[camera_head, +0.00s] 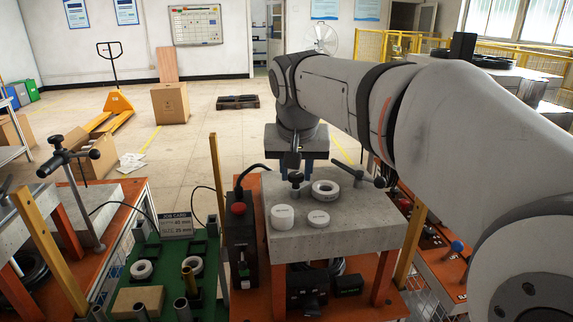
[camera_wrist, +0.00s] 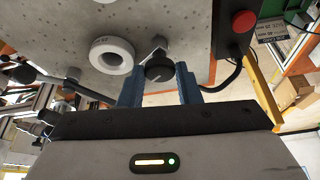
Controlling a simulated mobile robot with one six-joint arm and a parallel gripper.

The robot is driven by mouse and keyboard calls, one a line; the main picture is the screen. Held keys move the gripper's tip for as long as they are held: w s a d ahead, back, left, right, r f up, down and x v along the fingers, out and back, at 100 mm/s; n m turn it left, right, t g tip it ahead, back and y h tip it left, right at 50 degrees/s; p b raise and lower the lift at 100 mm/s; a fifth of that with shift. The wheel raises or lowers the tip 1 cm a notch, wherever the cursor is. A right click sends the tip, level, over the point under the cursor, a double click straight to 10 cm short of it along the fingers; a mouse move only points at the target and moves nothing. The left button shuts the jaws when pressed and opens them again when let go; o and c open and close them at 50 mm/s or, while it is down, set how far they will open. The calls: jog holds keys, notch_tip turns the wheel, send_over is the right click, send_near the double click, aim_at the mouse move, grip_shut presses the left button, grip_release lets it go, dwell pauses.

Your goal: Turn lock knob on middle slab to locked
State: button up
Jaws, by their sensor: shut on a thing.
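The middle slab (camera_head: 350,232) is a grey speckled block on an orange frame; it also fills the top of the wrist view (camera_wrist: 60,25). A small black lock knob (camera_head: 295,178) stands near its back edge, and it shows in the wrist view (camera_wrist: 158,68) with a pale pointer or lever beside it. My gripper (camera_head: 293,158) reaches down from behind the slab. In the wrist view its two blue-grey fingers (camera_wrist: 159,80) stand on either side of the knob, shut on it. The fingers partly hide the knob's sides.
A control box with a red button (camera_head: 238,208) is left of the slab. A green tray (camera_head: 170,255) lies further left.

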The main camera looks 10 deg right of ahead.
jog(key=m, duration=0.2)
jog(key=m+g+h, duration=0.1)
jog(key=m, duration=0.1)
jog(key=m+h, duration=0.1)
jog(key=m, duration=0.2)
jog(key=shift+w+a+p, duration=0.1)
jog(key=shift+a+p, duration=0.15)
jog(key=shift+p, duration=0.05)
jog(key=shift+g, duration=0.3)
jog(key=o, duration=1)
jog(key=shift+c, duration=0.2)
jog(key=v, duration=0.7)
jog(key=shift+a+r+p, duration=0.25)
jog(key=shift+r+p, duration=0.05)
jog(key=shift+h, duration=0.3)
